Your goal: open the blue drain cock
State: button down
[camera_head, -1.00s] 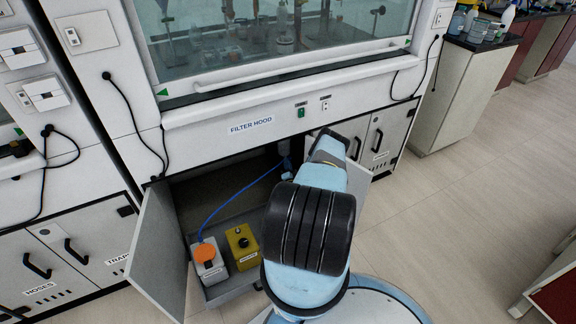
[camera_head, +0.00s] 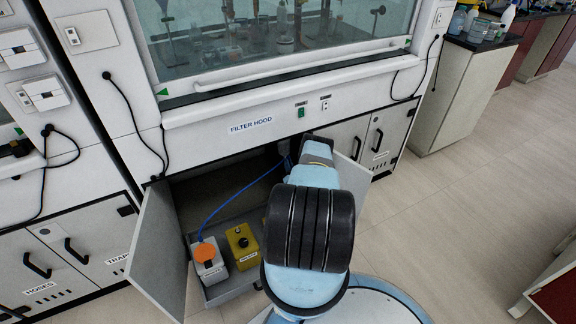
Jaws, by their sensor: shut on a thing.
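My gripper (camera_head: 284,149) shows as a small dark shape under the top edge of the open cabinet below the filter hood. It is shut at the upper end of a blue tube (camera_head: 240,190), where the blue drain cock is. The cock itself is small and mostly hidden by the gripper and the shadow, so its handle angle cannot be told. The tube runs down left to a white container with an orange cap (camera_head: 204,253) in a grey tray. My arm comes in from the lower right and covers the right part of the cabinet.
A yellow container (camera_head: 242,259) stands beside the white one in the tray (camera_head: 234,287). The left cabinet door (camera_head: 157,255) stands wide open; the right door (camera_head: 352,176) is partly hidden behind my arm. Open floor (camera_head: 460,210) lies to the right.

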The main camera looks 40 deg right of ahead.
jog(key=shift+s+d+f+n+t+y, duration=0.1)
jog(key=shift+n+t+y, duration=0.2)
jog(key=shift+n, duration=0.9)
jog(key=c, duration=1.5)
grip_release()
jog(key=v, duration=1.4)
jog(key=shift+d, duration=0.1)
